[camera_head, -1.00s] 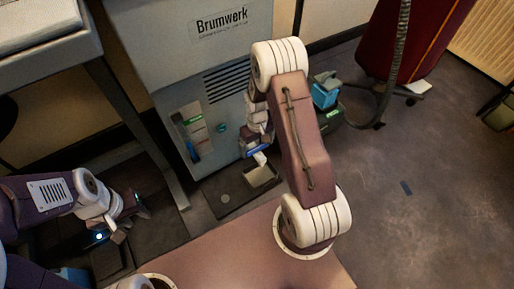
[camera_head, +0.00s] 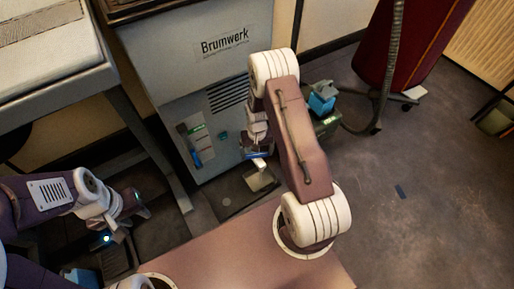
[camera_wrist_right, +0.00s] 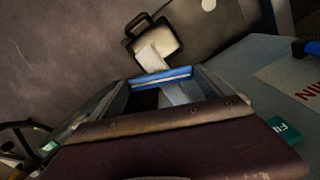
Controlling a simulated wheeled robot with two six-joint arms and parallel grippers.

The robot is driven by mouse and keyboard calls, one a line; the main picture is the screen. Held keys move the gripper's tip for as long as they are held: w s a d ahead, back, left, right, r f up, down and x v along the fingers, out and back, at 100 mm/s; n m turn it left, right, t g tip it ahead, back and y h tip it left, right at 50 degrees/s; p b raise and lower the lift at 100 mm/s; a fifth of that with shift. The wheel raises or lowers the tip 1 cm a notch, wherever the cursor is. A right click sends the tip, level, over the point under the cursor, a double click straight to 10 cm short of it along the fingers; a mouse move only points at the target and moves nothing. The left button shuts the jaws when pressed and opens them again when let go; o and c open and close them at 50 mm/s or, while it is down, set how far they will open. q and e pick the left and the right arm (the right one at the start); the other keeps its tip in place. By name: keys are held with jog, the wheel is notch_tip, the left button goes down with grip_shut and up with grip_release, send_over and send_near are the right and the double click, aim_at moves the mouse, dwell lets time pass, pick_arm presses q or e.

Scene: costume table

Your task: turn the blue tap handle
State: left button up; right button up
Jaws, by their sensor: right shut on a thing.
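The blue tap handle (camera_wrist_right: 162,77) is a bar across the tips of my right gripper (camera_wrist_right: 163,84) in the right wrist view. The gripper is shut on it. In the head view the blue handle (camera_head: 257,154) shows low on the front of the grey machine (camera_head: 215,85), under my right gripper (camera_head: 256,144), which my own arm partly hides. A pale spout-like part (camera_wrist_right: 152,58) shows just beyond the handle. My left gripper (camera_head: 125,228) is at the lower left, away from the tap; its jaws are too small and dark to judge.
A container with a handle (camera_wrist_right: 150,32) stands below the tap. A panel with a blue gauge (camera_head: 196,157) and a teal knob (camera_head: 223,135) are left of the tap. A green box with a blue item (camera_head: 322,102) stands right of the machine.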

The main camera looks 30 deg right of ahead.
aim_at(257, 154)
jog(key=m+p, duration=0.4)
jog(key=m, duration=0.1)
jog(key=shift+r+m, duration=0.2)
jog(key=shift+m, duration=0.1)
jog(key=m+p, duration=0.2)
jog(key=m, duration=0.1)
jog(key=shift+f, duration=0.1)
jog(key=shift+f+m+p, duration=0.1)
jog(key=shift+m+p, duration=0.6)
jog(key=shift+m, duration=0.8)
jog(key=o, duration=1.1)
notch_tip(257, 154, up, 9)
jog(key=p, duration=0.5)
